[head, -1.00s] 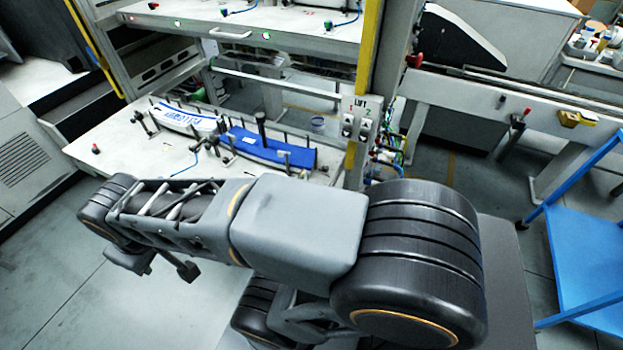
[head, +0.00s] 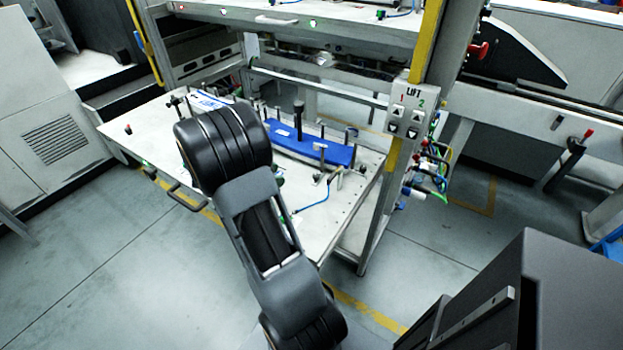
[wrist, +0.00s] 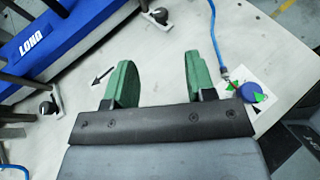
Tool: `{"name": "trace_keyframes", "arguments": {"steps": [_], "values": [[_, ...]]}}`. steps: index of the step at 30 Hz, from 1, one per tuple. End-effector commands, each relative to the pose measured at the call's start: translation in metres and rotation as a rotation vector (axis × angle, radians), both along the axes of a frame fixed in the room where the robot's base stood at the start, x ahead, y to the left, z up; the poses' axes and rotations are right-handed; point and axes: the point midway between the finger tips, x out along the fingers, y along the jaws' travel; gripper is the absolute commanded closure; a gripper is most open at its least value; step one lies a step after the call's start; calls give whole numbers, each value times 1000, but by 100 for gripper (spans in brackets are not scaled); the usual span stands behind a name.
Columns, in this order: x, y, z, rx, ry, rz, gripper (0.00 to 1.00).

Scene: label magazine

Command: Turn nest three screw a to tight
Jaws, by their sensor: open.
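My gripper (wrist: 158,75) is open and empty in the wrist view, its two green fingers apart above the white tray (wrist: 215,28). A blue block (wrist: 70,28) with white lettering lies at upper left, clear of the fingers. Dark clamp knobs stand beside it, one at left (wrist: 46,107) and one at top (wrist: 160,16). A blue round knob (wrist: 250,92) with green arrow marks sits right of the fingers, apart from them. I cannot tell which is nest three screw a. In the head view my arm hides the gripper; the blue block (head: 312,146) shows behind it.
The pulled-out tray (head: 140,113) has a front handle (head: 184,196) and several upright posts. A lettered white block (head: 208,101) is partly hidden by my arm. A post with a LIFT panel (head: 408,108) stands right of the tray. Open floor (head: 110,260) lies at left.

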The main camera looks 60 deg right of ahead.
Motion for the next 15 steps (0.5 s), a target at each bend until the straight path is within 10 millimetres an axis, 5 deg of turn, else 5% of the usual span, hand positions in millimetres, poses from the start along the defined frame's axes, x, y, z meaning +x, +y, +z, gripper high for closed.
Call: {"name": "trace_keyframes", "arguments": {"steps": [15], "values": [[-50, -71, -36, 0, -1, -4, 50]]}}
